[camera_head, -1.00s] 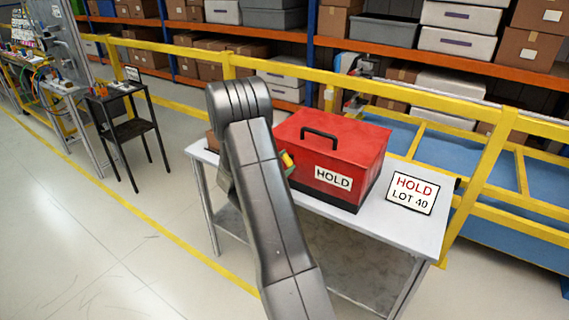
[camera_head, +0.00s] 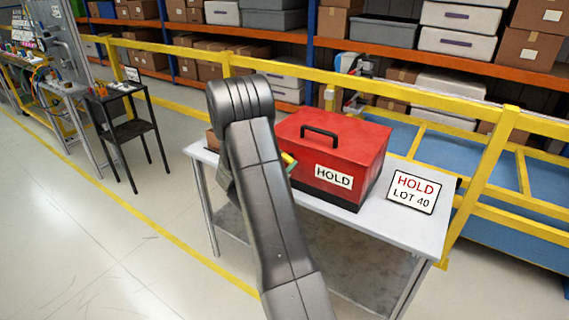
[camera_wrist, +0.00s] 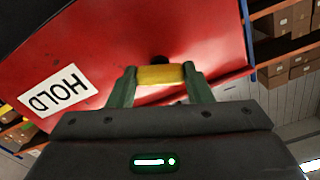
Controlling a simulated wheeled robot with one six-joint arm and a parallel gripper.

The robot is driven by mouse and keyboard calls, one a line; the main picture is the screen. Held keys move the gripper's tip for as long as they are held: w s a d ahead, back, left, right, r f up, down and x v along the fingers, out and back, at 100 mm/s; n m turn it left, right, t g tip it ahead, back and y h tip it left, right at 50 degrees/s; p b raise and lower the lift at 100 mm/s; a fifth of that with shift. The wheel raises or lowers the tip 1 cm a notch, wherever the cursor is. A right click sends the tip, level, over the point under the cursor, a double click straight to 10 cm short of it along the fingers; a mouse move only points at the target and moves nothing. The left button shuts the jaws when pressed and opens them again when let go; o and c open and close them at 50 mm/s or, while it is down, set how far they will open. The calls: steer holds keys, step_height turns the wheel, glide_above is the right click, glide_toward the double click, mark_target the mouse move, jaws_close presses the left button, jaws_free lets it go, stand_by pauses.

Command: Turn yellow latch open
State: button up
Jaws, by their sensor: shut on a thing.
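The red box (camera_head: 338,158) with a black handle and a HOLD label stands on a light grey table (camera_head: 415,230). The yellow latch (camera_wrist: 160,75) is on the front face of the box in the wrist view, with a dark round spot just behind it. My gripper (camera_wrist: 160,80) has green fingers, one on each side of the latch, and is shut on it. In the head view a bit of yellow (camera_head: 288,158) shows beside my arm at the box's left end. My arm hides most of the gripper there.
A yellow rail (camera_head: 400,97) runs behind the table. A small black stand (camera_head: 127,130) is at the left, with open floor in front of it.

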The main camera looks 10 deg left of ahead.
steer(key=shift+n, duration=2.1)
steer(key=o, duration=1)
steer(key=shift+s, duration=0.1)
steer(key=b+v, duration=0.2)
steer(key=v, duration=1.1)
steer(key=shift+s+a, duration=0.1)
steer(key=shift+s, duration=0.25)
